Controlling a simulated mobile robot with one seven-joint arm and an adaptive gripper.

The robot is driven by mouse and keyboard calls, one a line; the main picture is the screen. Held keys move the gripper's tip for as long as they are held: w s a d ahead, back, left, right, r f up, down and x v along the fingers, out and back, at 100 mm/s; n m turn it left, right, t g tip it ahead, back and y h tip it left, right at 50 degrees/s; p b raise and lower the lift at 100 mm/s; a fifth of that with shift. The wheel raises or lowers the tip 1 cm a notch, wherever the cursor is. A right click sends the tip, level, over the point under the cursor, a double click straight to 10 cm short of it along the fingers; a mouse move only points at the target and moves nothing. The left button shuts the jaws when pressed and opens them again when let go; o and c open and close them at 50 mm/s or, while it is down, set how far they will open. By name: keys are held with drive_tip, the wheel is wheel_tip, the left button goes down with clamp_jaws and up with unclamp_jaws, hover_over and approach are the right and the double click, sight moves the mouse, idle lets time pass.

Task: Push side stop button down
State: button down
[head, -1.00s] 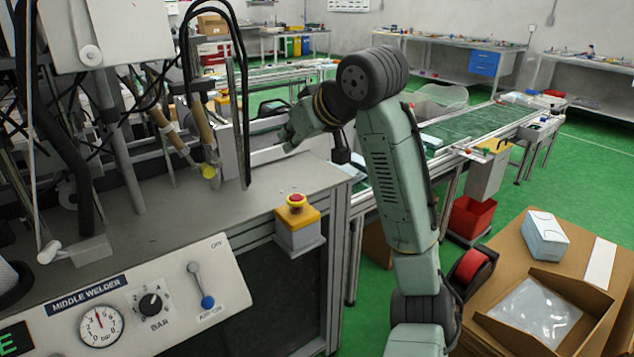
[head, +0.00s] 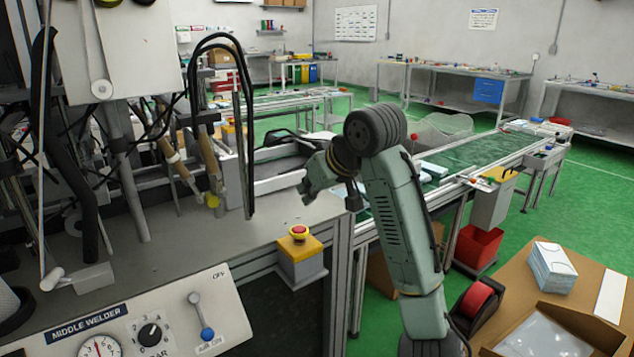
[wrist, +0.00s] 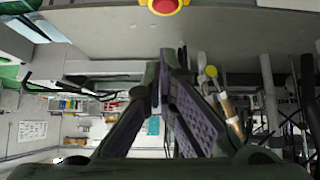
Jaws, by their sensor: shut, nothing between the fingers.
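The stop button (head: 299,232) is a red knob on a yellow collar, on top of a yellow-and-grey box (head: 301,258) fixed to the side of the grey bench. My gripper (head: 306,194) is above and beyond it, over the bench corner, pointing down and left. A gap shows between it and the button. In the wrist view, the red button (wrist: 163,6) is cut off by the top edge, and the fingertips (wrist: 170,55) are apart from it. The fingers look closed together, with nothing held.
The grey bench top (head: 180,245) extends left, with hanging cables and tools. A lever panel (head: 175,325) labelled "Middle Welder" is at lower left. A green conveyor (head: 500,155), a red bin (head: 480,247) and a cardboard box (head: 560,330) are to the right.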

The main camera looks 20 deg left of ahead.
sight(299, 226)
drive_tip(key=x, duration=0.3)
drive_tip(key=shift+w+a+f+p, duration=0.15)
drive_tip(key=shift+a+f+p, duration=0.05)
drive_tip(key=shift+f+p, duration=0.1)
wheel_tip(299, 226, down, 2)
drive_tip(key=shift+f, duration=0.25)
drive_tip(key=shift+f+p, duration=0.35)
drive_tip(key=shift+f, duration=0.4)
drive_tip(key=shift+f, duration=0.15)
drive_tip(key=shift+f+b, duration=0.3)
drive_tip(key=shift+f, duration=0.7)
wheel_tip(299, 226, up, 6)
drive_tip(key=p, duration=0.5)
drive_tip(key=shift+f, duration=0.1)
drive_tip(key=b+v, duration=0.3)
drive_tip(key=v, duration=0.6)
drive_tip(key=shift+s+d, duration=0.25)
